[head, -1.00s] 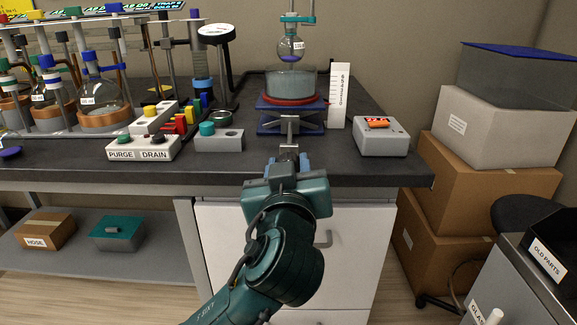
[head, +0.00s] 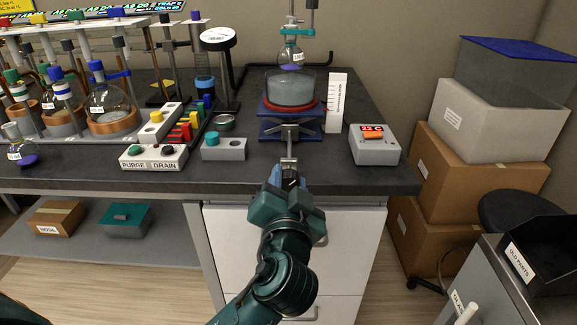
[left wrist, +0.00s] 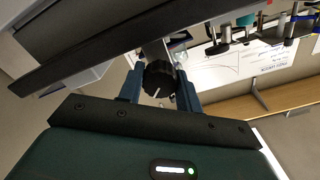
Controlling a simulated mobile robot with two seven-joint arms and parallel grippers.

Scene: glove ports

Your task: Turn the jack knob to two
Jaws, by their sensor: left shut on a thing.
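The blue lab jack (head: 268,130) stands near the front edge of the dark bench, and its shaft points out toward me. The black jack knob (left wrist: 157,82) with a white mark shows in the left wrist view, between the two blue fingers. My left gripper (head: 288,179) is shut on the knob, which it mostly hides in the head view; it also shows in the left wrist view (left wrist: 160,92). A white scale strip (head: 336,103) stands upright to the right of the jack; its figures are too small to read. My right gripper is out of view.
A glass bath (head: 290,90) sits on the red-rimmed plate over the jack, below a clamped flask (head: 291,54). A grey box with a red display (head: 375,148) stands right. The PURGE and DRAIN box (head: 153,158) and a grey block (head: 224,152) stand left.

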